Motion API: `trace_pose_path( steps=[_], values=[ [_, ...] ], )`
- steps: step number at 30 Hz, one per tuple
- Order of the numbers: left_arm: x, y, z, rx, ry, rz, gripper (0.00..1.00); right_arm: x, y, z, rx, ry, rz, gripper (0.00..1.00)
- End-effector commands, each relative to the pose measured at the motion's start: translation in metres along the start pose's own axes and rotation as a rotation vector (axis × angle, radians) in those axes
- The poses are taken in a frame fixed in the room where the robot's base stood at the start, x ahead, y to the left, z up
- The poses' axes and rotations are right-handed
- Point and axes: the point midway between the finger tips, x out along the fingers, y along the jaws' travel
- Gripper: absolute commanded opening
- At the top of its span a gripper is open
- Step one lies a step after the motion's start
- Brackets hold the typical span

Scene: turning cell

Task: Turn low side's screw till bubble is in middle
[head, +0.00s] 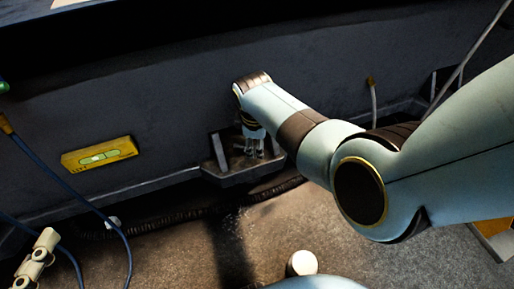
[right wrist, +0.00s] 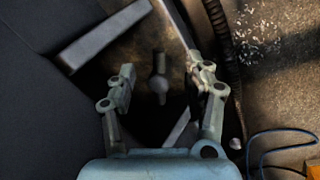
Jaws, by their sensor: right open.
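A yellow level (head: 99,153) with a green vial lies against the dark machine side at the left in the head view. The bubble's place in the vial is too small to tell. My right gripper (head: 254,150) points down at a metal foot bracket (head: 218,150) low on the machine. In the right wrist view its fingers (right wrist: 164,85) are open, one on each side of an upright screw (right wrist: 158,80). I see gaps between the screw and both fingers. The screw is hidden in the head view.
A blue cable (head: 88,205) hangs at the left, near a cream jointed piece (head: 38,255). A dark ribbed hose (head: 165,222) runs along the floor below the machine. Another bracket (head: 440,82) stands at the right. Pale chips (right wrist: 255,35) lie on the floor.

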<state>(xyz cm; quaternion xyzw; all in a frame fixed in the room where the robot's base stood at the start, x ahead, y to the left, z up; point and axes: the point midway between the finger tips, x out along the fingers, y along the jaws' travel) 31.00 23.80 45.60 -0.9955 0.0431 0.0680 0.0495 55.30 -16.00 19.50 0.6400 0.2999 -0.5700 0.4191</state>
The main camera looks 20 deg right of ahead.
Motion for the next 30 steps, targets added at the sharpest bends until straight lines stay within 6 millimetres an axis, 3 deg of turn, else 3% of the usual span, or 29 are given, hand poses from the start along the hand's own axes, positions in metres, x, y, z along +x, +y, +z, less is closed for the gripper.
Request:
trace_pose_path(
  steps=[7,15,21,30],
  values=[
    [0.021,-0.002,-0.056,0.022,0.229,0.002,1.00,0.013,-0.001,0.000,0.000,-0.001,-0.002,0.52],
    [0.026,-0.002,-0.108,0.043,0.440,0.005,1.00,0.022,-0.001,0.000,0.000,0.000,-0.001,0.52],
    [0.026,-0.002,-0.126,0.050,0.511,0.006,1.00,0.025,0.000,0.000,0.000,0.001,0.000,0.52],
    [0.025,-0.002,-0.128,0.051,0.520,0.006,1.00,0.025,0.000,0.000,0.000,0.001,0.001,0.50]
  ],
)
